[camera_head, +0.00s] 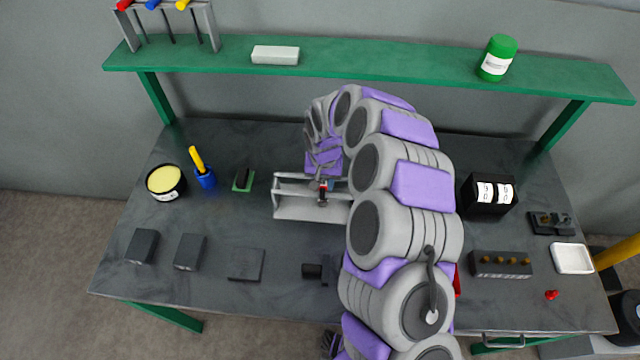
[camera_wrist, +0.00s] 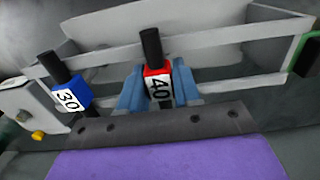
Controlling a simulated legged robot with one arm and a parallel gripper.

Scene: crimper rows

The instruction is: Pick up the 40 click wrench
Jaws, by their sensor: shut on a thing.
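The 40 click wrench has a red collar with a white "40" label and a black upper end; it shows in the wrist view (camera_wrist: 158,82) and small in the head view (camera_head: 322,187). My gripper (camera_wrist: 158,92) has its blue fingers closed on both sides of the red collar. In the head view my gripper (camera_head: 323,180) is over the pale grey rack (camera_head: 290,208). The 30 wrench (camera_wrist: 68,88), with a blue collar, stands left of it in the wrist view. The 40 wrench's lower part is hidden, so I cannot tell whether it is clear of the rack.
A black box (camera_head: 487,196) stands to the right. The green shelf (camera_head: 390,68) runs behind my arm. My arm hides part of the bench.

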